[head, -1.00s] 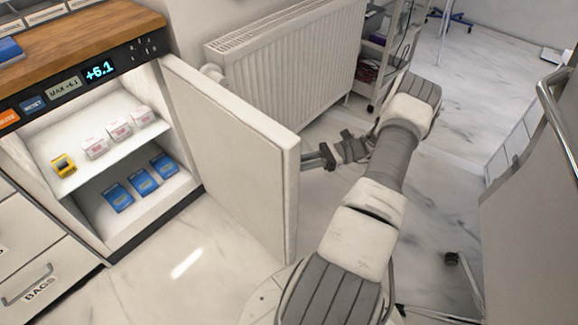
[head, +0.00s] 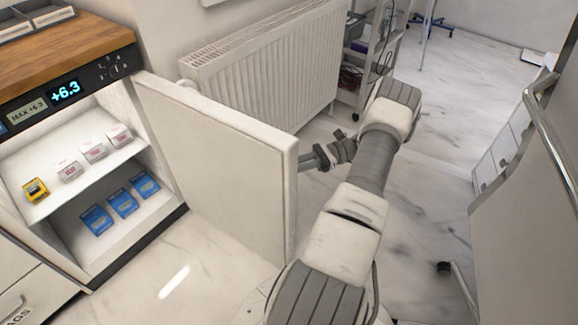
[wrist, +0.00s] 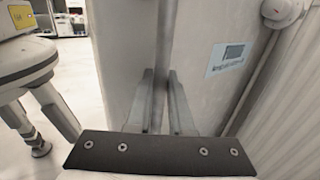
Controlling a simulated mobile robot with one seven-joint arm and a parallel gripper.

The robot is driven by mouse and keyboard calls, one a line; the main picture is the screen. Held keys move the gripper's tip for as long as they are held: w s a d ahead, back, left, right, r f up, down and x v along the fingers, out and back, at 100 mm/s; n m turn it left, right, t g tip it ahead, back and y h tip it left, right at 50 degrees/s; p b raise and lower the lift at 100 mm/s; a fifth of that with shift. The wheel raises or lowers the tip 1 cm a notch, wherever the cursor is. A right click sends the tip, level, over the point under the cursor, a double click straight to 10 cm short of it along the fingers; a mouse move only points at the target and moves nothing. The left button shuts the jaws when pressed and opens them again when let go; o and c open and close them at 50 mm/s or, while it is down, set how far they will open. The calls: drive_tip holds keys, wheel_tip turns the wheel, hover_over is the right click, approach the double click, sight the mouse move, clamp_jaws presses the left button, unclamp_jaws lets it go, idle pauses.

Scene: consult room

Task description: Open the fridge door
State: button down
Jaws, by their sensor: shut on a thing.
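The fridge door (head: 215,165) stands wide open, swung out from the fridge (head: 110,262) at the left of the head view. Its inner face is towards the head camera, and its outer face is hidden there. My gripper (head: 308,160) is at the far side of the door's free edge. In the wrist view my gripper (wrist: 160,115) is shut on the upright door handle (wrist: 165,45), with one finger on each side. The open fridge shows pink-and-white boxes (head: 93,150) and a yellow item (head: 36,190) on the upper shelf, and blue boxes (head: 123,202) below.
A white radiator (head: 265,80) stands on the wall behind the door, with a trolley (head: 372,60) beyond it. A grey-white unit with a metal rail (head: 548,120) is close at the right. The marble floor (head: 150,265) in front of the fridge is clear.

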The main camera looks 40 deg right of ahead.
drive_tip(key=shift+d, duration=0.45)
drive_tip(key=c, duration=1)
unclamp_jaws()
drive_tip(key=shift+t, duration=0.3)
drive_tip(key=shift+o, duration=1)
drive_tip(key=shift+w+a, duration=0.1)
drive_tip(key=v, duration=1.2)
drive_tip(key=shift+r, duration=0.15)
